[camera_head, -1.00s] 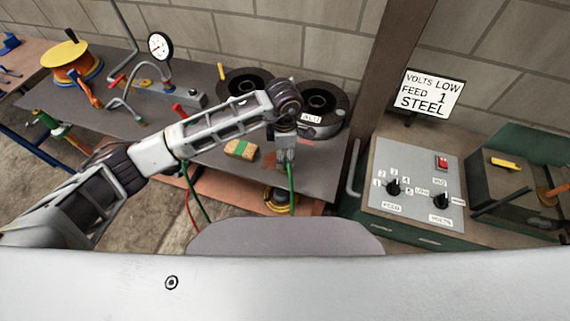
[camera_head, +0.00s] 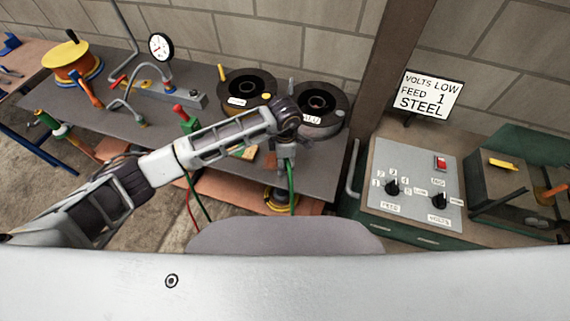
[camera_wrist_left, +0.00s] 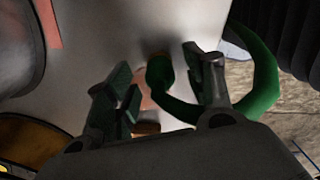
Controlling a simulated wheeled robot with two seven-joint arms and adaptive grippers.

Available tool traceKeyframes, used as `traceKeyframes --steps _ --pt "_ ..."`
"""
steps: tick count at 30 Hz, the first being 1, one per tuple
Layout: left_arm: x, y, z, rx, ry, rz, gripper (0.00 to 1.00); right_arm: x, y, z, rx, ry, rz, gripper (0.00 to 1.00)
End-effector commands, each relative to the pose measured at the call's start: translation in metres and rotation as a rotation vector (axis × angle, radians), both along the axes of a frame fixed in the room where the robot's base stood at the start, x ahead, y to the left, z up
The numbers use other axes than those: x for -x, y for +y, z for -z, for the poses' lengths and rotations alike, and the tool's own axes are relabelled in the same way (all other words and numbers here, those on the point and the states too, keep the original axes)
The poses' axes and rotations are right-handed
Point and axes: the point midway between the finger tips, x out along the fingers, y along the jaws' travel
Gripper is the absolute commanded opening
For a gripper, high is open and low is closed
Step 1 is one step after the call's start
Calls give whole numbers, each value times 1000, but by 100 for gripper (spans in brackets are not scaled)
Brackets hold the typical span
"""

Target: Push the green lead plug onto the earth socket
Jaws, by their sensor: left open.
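My left gripper (camera_head: 287,163) points down over the front right of the grey bench (camera_head: 325,165). The left wrist view shows its two fingers (camera_wrist_left: 160,80) apart and open. The green lead plug (camera_wrist_left: 158,70) stands between the fingertips there, with a gap visible on its left side; contact on the right is unclear. Its thick green lead (camera_wrist_left: 266,80) loops around to the right, and in the head view a green lead (camera_head: 291,190) hangs below the gripper. I cannot make out the earth socket for certain. My right gripper is not in view.
Two dark wire spools (camera_head: 247,90) stand behind the gripper. A pressure gauge (camera_head: 160,46) and pipework are at the back left. A sponge-like block (camera_head: 248,153) is partly hidden by my arm.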

Motion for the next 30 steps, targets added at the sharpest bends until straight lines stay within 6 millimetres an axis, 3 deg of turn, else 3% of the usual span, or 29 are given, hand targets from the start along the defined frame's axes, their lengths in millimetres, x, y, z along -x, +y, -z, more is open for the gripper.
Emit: traceKeyframes --steps 7,21,30 --pt "0 0 19 0 1 0 53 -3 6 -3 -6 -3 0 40" --pt "0 0 20 0 0 0 53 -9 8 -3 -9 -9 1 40" --pt "0 0 20 0 0 0 16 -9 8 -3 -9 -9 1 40"
